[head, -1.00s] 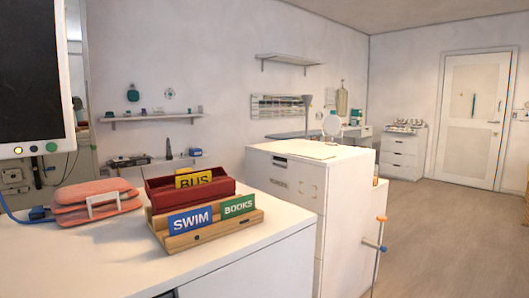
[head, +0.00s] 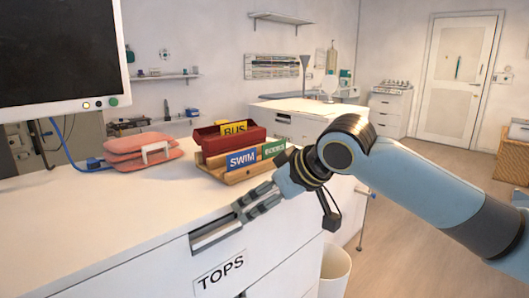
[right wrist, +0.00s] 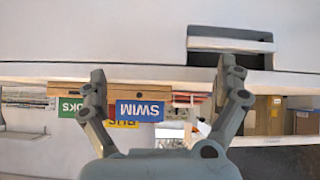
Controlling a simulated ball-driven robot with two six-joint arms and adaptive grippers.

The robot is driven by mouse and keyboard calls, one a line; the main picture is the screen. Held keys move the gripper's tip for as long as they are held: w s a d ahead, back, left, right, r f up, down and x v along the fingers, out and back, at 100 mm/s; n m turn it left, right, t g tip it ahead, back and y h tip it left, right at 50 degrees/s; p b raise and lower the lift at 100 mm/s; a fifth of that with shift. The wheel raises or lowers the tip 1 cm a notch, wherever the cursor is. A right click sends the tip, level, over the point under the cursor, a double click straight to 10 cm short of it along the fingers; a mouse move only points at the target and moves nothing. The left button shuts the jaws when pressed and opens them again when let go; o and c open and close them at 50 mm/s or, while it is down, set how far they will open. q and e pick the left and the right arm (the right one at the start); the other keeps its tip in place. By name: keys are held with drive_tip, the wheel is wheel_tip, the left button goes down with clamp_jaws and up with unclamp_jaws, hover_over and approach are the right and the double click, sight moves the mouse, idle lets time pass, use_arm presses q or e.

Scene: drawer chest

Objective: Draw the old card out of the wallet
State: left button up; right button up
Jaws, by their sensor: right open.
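A dark red open holder (head: 213,141), which looks like the wallet, sits on the white chest top with a yellow BUS card (head: 234,128) standing in it. In front of it a wooden rack (head: 233,178) holds a blue SWIM card (head: 241,160) and a green BOOKS card (head: 273,149). The SWIM card (right wrist: 140,111) also shows upside down in the right wrist view. My right gripper (head: 246,210) is open and empty at the chest's front edge, in front of the rack and apart from the cards. My left gripper is out of view.
A drawer's recessed handle (head: 216,237), above a TOPS label (head: 220,272), is just below my right gripper. The chest top nearer me is clear. A white bin (head: 334,270) stands right.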

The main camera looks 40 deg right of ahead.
sight(235, 124)
drive_tip(key=w+d+r+m+t, duration=0.1)
drive_tip(key=w+d+r+t, duration=0.1)
drive_tip(key=w+d+r, duration=0.45)
drive_tip(key=w+d+r+t, duration=0.15)
drive_tip(key=w+r, duration=0.25)
drive_tip(key=r, duration=0.5)
drive_tip(key=x, duration=1)
drive_tip(key=shift+a+f, duration=0.3)
drive_tip(key=shift+f, duration=0.15)
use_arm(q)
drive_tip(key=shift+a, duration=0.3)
use_arm(e)
drive_tip(key=shift+s, duration=0.1)
drive_tip(key=c, duration=1.3)
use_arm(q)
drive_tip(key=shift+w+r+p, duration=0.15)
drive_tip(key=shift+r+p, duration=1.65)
use_arm(e)
drive_tip(key=shift+r, duration=1.45)
drive_tip(key=shift+c, duration=0.2)
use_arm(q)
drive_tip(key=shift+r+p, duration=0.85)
use_arm(e)
drive_tip(key=shift+r, duration=0.7)
